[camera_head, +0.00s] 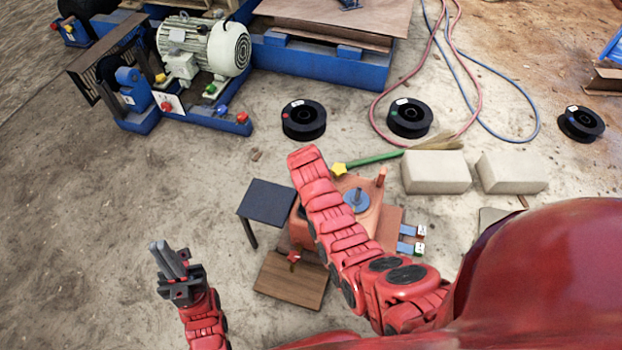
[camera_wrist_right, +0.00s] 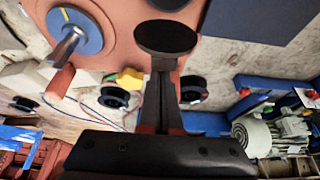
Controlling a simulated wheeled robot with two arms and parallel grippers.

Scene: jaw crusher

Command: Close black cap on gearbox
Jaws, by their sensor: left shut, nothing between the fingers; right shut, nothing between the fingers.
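The gearbox (camera_head: 372,218) is an orange-red housing with a blue disc on its top, partly hidden behind my right arm in the head view. In the right wrist view its orange face (camera_wrist_right: 115,45) carries a blue disc with a metal shaft. The black cap (camera_wrist_right: 165,36) shows there as a dark round disc by the tips of my right gripper (camera_wrist_right: 163,78), which is shut with nothing between its fingers. I cannot tell whether the fingertips touch the cap. Another dark round part is cut off above it. My left gripper (camera_head: 162,248) is shut and empty, left of the gearbox.
A small dark table (camera_head: 266,197) stands left of the gearbox, and a wooden board (camera_head: 291,280) lies in front. Black spools (camera_head: 303,119), pale blocks (camera_head: 436,172), hoses and a motor (camera_head: 205,48) on a blue frame lie behind. Ground at the left is clear.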

